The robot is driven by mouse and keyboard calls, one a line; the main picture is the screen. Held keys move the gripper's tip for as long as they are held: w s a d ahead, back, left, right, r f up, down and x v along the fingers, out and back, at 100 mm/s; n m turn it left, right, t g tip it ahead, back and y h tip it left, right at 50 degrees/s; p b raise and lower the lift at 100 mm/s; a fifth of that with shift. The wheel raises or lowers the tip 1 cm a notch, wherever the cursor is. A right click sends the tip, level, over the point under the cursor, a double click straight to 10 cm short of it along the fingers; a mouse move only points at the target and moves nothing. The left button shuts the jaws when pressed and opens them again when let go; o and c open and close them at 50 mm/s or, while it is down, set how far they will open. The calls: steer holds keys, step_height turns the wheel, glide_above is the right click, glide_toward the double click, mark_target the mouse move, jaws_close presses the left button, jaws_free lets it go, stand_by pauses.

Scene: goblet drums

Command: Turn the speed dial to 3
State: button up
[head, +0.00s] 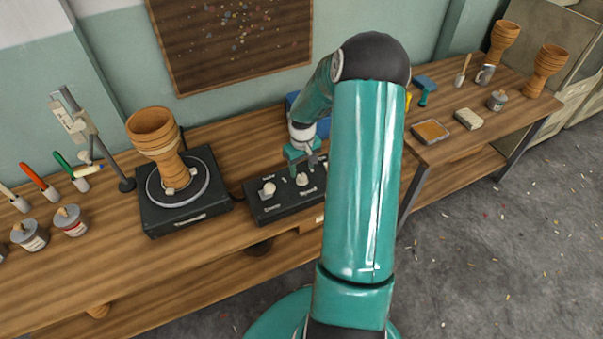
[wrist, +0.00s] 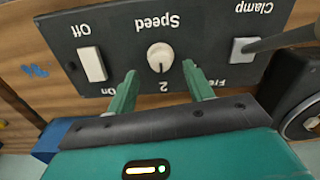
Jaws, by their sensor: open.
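The speed dial (wrist: 160,57) is a round cream knob on a black control panel (wrist: 120,40), under the upside-down word "Speed". A small dark mark on the knob faces the "2" printed beside it. No 3 is readable; my fingers may cover it. In the head view the dial (head: 302,180) shows small on the panel (head: 287,208). My gripper (wrist: 160,88) is open and empty, its two green fingertips on either side of the "2", just short of the knob in the wrist picture. It also shows over the panel in the head view (head: 308,165).
A rocker switch (wrist: 92,64) marked Off and On and a clamp control (wrist: 243,49) with a grey lever flank the dial. A turntable (head: 205,205) bearing a wooden goblet drum (head: 157,140) stands left of the panel. Paint pots and brushes lie farther left.

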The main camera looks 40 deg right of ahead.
mark_target(302, 176)
steer(key=shift+f, duration=1.8)
steer(key=shift+c, duration=0.2)
steer(key=c, duration=0.9)
steer(key=shift+c, duration=0.2)
steer(key=m, duration=0.5)
steer(key=shift+a, duration=0.1)
steer(key=m, duration=0.7)
